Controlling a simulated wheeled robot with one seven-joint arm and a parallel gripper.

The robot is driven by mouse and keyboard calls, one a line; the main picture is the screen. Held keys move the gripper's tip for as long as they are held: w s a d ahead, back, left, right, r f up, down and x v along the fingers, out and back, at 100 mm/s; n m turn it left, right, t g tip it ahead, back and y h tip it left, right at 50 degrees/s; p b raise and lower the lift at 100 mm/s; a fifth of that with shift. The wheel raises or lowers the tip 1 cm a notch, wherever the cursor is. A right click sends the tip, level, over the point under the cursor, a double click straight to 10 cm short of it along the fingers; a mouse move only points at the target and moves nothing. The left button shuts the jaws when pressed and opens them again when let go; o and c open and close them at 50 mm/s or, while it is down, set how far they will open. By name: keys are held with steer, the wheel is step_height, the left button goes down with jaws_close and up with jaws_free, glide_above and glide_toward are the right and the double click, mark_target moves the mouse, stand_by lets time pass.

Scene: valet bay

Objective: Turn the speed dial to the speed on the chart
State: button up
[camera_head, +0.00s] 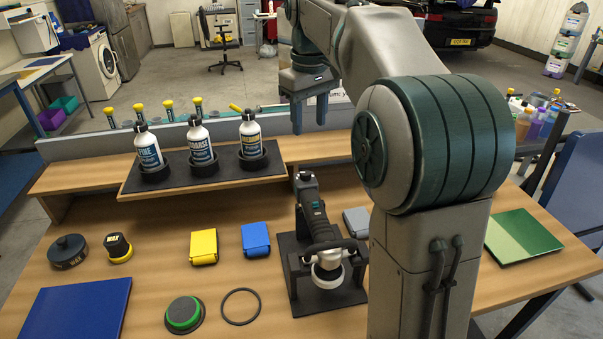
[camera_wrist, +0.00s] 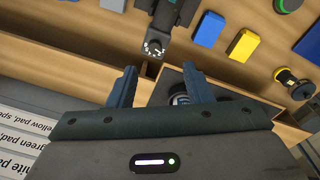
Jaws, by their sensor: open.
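The polisher (camera_head: 315,225) stands in a dark cradle (camera_head: 330,300) at the middle of the bench. Its speed dial (camera_wrist: 153,48), a dark knob with white marks, is at the handle's end in the wrist view; the set number is too small to read. My gripper (camera_head: 309,112) is open and empty, above and beyond the handle end. In the wrist view the dial lies just past the gap between my fingertips (camera_wrist: 160,75), apart from them. The chart (camera_wrist: 30,125) shows lines for yellow, green and white pads; the speeds are cut off.
Three bottles, including a coarse one (camera_head: 200,143), stand on a raised shelf left of my gripper. Yellow (camera_head: 203,247) and blue (camera_head: 256,240) blocks, a green-topped pad (camera_head: 184,314) and a black ring (camera_head: 240,306) lie left of the polisher. A green panel (camera_head: 522,236) lies right.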

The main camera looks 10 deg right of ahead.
mark_target(306, 173)
steer(key=shift+n, duration=0.4)
steer(key=w+f+b, duration=0.1)
steer(key=f, duration=0.4)
steer(key=w+f+b, duration=0.1)
steer(key=f, duration=0.4)
steer(key=w+f+b, duration=0.1)
steer(key=f, duration=0.4)
steer(key=shift+w+d+f, duration=0.15)
steer(key=shift+w, duration=0.25)
steer(key=shift+g, duration=0.3)
steer(key=c, duration=1)
